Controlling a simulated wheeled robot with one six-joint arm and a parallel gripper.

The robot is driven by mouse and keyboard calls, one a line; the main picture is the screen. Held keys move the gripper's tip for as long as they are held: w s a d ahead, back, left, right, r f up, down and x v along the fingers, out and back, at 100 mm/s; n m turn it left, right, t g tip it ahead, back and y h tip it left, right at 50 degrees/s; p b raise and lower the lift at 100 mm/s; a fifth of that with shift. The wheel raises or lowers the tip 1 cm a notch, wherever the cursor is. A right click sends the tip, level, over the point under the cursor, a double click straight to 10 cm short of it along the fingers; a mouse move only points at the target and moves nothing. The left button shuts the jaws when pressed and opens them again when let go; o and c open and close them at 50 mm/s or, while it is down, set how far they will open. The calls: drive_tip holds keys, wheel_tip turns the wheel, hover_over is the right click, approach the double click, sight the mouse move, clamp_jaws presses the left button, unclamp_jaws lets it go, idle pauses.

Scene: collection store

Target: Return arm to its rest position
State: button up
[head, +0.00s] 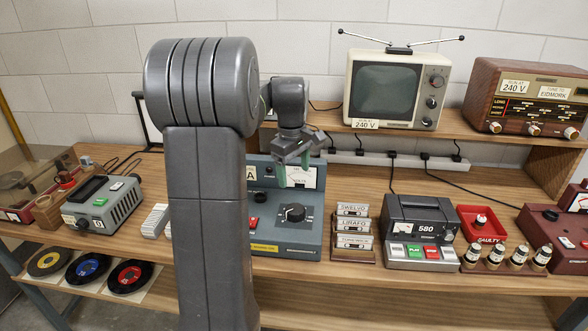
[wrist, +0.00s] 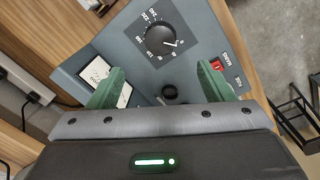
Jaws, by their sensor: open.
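My gripper (head: 299,172) hangs over the bench, in front of the upper part of a grey-blue control box. Its green fingers are apart with nothing between them. In the wrist view my gripper (wrist: 170,88) points at the sloped panel of the control box (wrist: 205,42). That panel has a black dial, a smaller knob, a red switch and a white meter. In the head view the control box (head: 300,235) stands at the middle of the bench, and my arm hides its left part.
A cassette rack (head: 353,250) and a grey tape player (head: 421,222) stand right of the box. A television (head: 395,88) and a radio (head: 530,97) stand on the raised shelf. A grey-green device (head: 103,204) is at left.

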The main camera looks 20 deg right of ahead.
sight(296, 209)
drive_tip(key=shift+r, duration=0.35)
drive_tip(key=f, duration=0.9)
drive_tip(key=f+p, duration=0.1)
drive_tip(key=f, duration=0.4)
drive_tip(key=shift+w+d, duration=0.15)
drive_tip(key=shift+d, duration=0.25)
drive_tip(key=shift+r, duration=0.1)
